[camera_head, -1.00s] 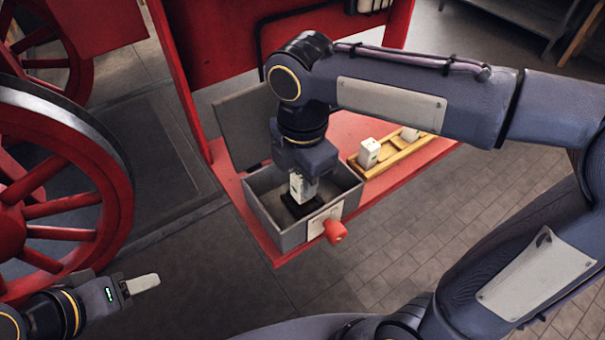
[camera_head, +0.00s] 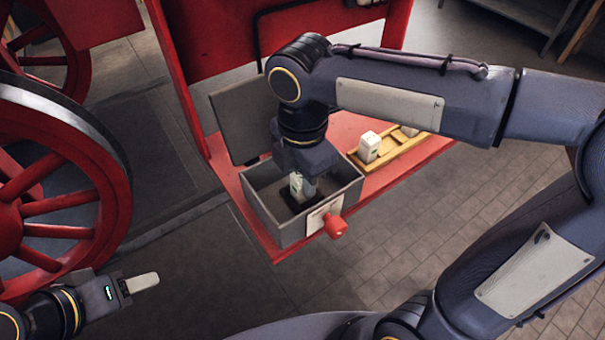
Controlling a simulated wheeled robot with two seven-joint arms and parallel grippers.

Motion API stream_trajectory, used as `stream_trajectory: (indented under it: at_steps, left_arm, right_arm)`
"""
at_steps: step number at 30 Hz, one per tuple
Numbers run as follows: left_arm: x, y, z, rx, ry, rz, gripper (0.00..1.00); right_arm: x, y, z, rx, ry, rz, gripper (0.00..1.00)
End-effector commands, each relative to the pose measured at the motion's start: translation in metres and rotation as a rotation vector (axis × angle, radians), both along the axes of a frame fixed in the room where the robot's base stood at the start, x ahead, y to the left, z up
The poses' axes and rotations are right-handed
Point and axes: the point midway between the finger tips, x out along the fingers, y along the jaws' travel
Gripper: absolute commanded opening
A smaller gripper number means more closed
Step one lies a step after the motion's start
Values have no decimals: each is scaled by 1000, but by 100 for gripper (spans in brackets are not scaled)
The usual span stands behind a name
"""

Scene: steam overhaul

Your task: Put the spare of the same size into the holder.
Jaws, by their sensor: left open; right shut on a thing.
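My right gripper (camera_head: 304,187) points down inside an open grey box (camera_head: 290,234). It is shut on a small white block (camera_head: 296,184), a spare with a dark mark, mostly hidden by the gripper. Below it, a black holder (camera_head: 289,200) lies on the box floor. The block's lower end is at or just above the holder; I cannot tell whether it is seated. A white spare block (camera_head: 368,146) stands in a wooden tray (camera_head: 376,168), and another white piece (camera_head: 409,132) is partly hidden behind my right arm. My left gripper (camera_head: 142,283) is open and empty, low at left.
The box's grey lid (camera_head: 243,118) stands open behind it. A red knob (camera_head: 335,226) and a pale label are on the box front. Box and tray sit on a red shelf (camera_head: 268,242). A large red wheel (camera_head: 52,215) stands at left; the floor at right is clear.

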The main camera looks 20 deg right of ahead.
Motion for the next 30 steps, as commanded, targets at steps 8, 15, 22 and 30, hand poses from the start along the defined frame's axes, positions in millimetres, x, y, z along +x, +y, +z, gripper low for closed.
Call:
stream_trajectory:
  at_steps: [8,15,22,30]
  left_arm:
    - [0,0,0,0,0,0,52]
    - [0,0,0,0,0,0,52]
    - [0,0,0,0,0,0,52]
    - [0,0,1,0,0,0,52]
  right_arm:
    - [0,0,0,0,0,0,52]
    - [0,0,0,0,0,0,52]
    - [1,1,24,2,-3,0,52]
    - [1,1,67,2,-2,1,52]
